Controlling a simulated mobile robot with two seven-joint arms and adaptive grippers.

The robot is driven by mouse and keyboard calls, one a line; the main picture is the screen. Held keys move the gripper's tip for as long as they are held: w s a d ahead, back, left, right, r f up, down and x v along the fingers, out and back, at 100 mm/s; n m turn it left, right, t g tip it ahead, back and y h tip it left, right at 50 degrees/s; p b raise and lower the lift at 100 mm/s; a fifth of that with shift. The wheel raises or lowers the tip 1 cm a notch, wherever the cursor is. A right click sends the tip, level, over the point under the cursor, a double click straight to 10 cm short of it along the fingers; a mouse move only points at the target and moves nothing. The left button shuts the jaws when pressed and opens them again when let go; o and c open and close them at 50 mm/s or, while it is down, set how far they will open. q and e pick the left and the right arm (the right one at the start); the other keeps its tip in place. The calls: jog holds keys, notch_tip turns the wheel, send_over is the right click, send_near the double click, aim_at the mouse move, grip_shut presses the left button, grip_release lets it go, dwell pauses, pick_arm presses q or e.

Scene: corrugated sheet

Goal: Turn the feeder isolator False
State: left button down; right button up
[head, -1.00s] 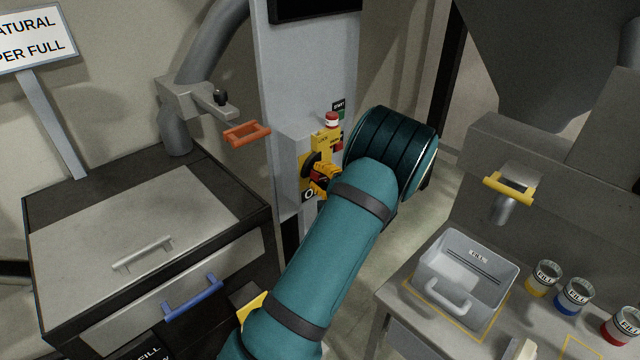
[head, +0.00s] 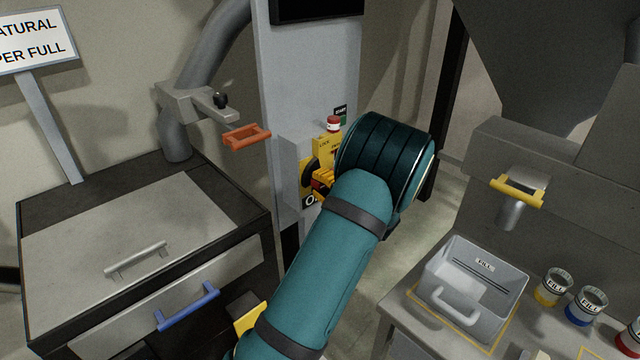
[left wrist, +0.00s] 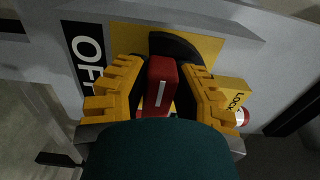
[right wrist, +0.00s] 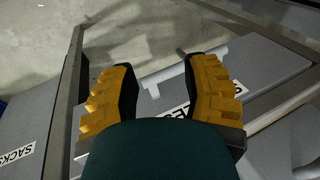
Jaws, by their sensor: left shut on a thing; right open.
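The feeder isolator is a red handle (left wrist: 162,84) with a white line, on a black dial (left wrist: 178,45) and yellow plate (left wrist: 125,42). An OFF label (left wrist: 85,62) lies beside it in the left wrist view. In the head view the isolator's dial (head: 307,172) sits on a grey box on the column, partly hidden by my arm. My left gripper (head: 322,186) is at the dial; the left wrist view shows its yellow fingers on both sides of the red handle, shut on it. My right gripper (right wrist: 161,76), only in the right wrist view, is open and empty.
A red button (head: 333,122) and a LOCK tag (left wrist: 238,99) are close to the isolator. An orange handle (head: 246,137) juts out left of the column. A drawer cabinet (head: 130,240) stands left; a grey bin (head: 471,285) and several paint cans are right.

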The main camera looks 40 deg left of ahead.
pick_arm(q)
jog(key=c, duration=0.7)
grip_release()
jog(key=shift+a, duration=0.1)
jog(key=shift+c, duration=0.2)
jog(key=d, duration=1.2)
jog(key=shift+s, duration=0.45)
